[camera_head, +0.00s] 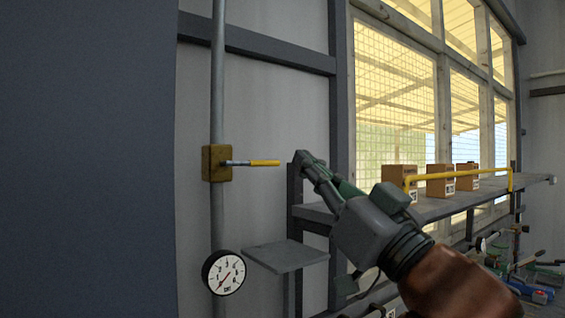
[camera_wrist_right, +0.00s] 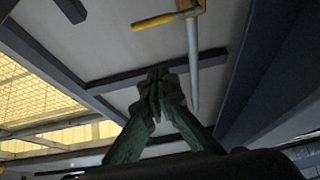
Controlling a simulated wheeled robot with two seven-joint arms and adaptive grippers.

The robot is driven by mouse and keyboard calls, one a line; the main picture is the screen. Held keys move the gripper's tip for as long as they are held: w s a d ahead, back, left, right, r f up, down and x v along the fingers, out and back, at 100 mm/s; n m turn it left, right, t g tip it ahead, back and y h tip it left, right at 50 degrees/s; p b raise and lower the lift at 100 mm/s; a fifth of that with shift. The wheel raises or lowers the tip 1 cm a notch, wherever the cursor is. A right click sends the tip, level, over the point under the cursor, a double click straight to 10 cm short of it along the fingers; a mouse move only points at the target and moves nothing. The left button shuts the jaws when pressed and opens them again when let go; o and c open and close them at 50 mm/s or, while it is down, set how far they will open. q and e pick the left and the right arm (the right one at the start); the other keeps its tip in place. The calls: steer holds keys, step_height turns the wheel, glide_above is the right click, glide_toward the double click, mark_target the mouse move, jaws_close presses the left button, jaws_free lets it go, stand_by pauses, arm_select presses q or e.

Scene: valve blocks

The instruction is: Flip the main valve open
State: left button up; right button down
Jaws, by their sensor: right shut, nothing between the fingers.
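The main valve is a yellow block (camera_head: 217,163) on a vertical grey pipe (camera_head: 217,75). Its lever (camera_head: 250,163), grey with a yellow grip, points horizontally to the right in the head view. In the right wrist view the lever's yellow grip (camera_wrist_right: 154,22) and the yellow block (camera_wrist_right: 197,4) show at the top edge, the block partly cut off. My right gripper (camera_head: 300,160) is shut and empty, just right of the lever's tip and apart from it in the picture; its closed fingers show in the right wrist view (camera_wrist_right: 157,85). My left gripper is not in view.
A round gauge (camera_head: 223,272) sits low on the pipe. A small grey shelf (camera_head: 285,255) juts out below the lever. A long shelf (camera_head: 440,207) with boxes (camera_head: 440,182) and a yellow rail (camera_head: 460,174) runs along the window at right. Tools lie at lower right.

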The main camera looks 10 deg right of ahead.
mark_target(251, 163)
steer(key=w+a, duration=0.3)
steer(key=w, duration=0.5)
steer(key=shift+w+a+r, duration=0.25)
steer(key=shift+a+r, duration=0.05)
steer(key=shift+r, duration=0.15)
steer(key=shift+w, duration=0.1)
steer(key=shift+f, duration=0.1)
